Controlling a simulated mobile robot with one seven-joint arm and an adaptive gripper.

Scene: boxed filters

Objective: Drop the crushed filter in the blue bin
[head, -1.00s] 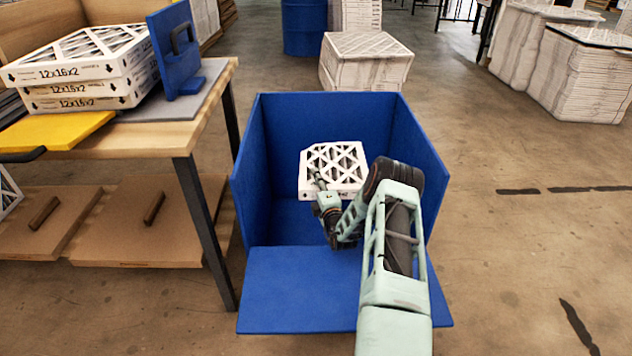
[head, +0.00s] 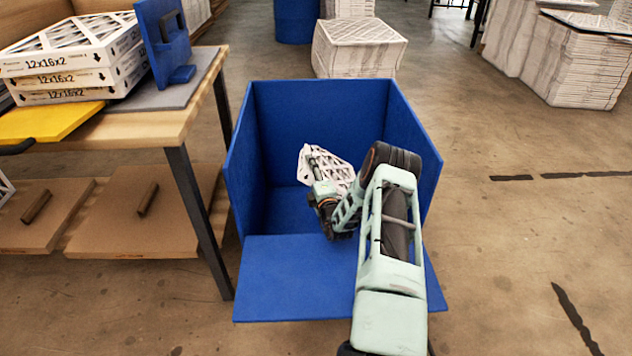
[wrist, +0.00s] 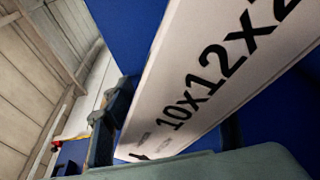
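The white filter (head: 333,170) with dark lattice openings is inside the blue bin's outline, tilted, its right side lower. Its printed edge, marked 10x12x2, fills much of the wrist view (wrist: 215,75) and slants across it. My gripper (head: 315,165) reaches into the bin at the filter. In the wrist view its dark fingers (wrist: 172,125) stand apart on either side of the slanting edge, with the filter not lined up with them. The blue bin (head: 262,130) has an open top and a low front panel. My arm hides part of its inside, and crush damage is not clear.
A workbench (head: 185,125) stands left of the bin, with stacked 12x16x2 filters (head: 75,68), a yellow panel (head: 45,122) and a blue upright fixture (head: 165,45). The floor to the right is open.

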